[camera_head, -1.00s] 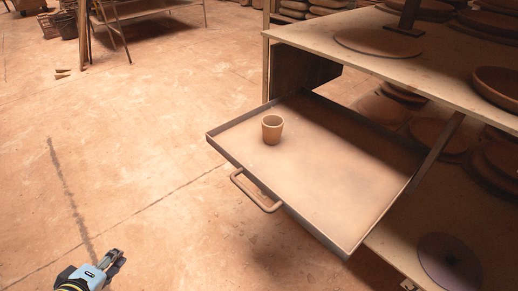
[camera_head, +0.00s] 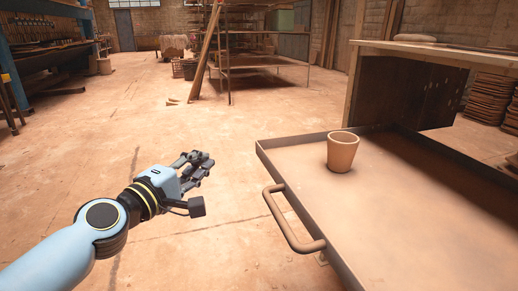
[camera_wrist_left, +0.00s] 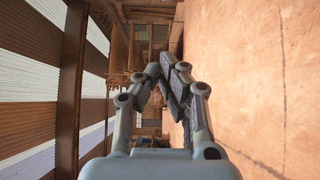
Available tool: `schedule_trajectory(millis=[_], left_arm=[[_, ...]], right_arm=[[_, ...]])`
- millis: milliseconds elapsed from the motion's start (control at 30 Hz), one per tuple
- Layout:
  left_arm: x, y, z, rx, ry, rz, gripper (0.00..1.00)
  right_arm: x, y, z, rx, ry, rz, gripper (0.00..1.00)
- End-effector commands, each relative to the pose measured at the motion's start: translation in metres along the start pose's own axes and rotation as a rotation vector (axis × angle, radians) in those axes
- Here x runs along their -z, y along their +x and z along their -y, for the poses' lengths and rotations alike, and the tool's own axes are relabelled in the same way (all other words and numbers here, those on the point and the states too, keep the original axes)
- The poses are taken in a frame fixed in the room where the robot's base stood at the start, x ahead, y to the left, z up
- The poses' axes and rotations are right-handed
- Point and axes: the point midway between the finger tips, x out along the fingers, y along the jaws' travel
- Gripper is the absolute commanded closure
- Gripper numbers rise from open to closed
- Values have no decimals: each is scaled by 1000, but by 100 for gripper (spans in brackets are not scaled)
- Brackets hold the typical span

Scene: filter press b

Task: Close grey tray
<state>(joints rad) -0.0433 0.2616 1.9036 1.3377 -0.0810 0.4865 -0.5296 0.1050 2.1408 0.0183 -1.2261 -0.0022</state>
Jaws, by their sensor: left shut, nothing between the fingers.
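The tray (camera_head: 400,215) is pulled out of the wooden shelf unit on the right of the head view. Its curved handle (camera_head: 288,222) sticks out from its left side. A clay cup (camera_head: 342,151) stands upright on the tray near its far left corner. My left gripper (camera_head: 206,160) is left of the handle, apart from it, over open floor. In the left wrist view its fingers (camera_wrist_left: 160,72) meet at the tips, with nothing between them. The tray does not show in the wrist view. My right gripper is not in view.
The wooden shelf unit (camera_head: 405,85) stands behind the tray. A metal rack (camera_head: 262,62) with a leaning plank is at the back. A blue workbench (camera_head: 45,50) is at the far left. The floor (camera_head: 130,140) left of the tray is clear.

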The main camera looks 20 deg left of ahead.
Motion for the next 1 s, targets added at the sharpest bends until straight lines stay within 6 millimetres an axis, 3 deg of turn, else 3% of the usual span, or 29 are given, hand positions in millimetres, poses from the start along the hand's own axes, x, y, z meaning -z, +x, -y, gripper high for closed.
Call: schedule_trajectory(millis=[467,700,1000], left_arm=[[-2,95,0,0,-2,1,100],[-25,114,1,1,-1,0,100],[-29,118,1,2,1,1,100]], right_arm=[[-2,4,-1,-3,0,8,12],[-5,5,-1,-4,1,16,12],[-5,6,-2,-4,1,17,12]])
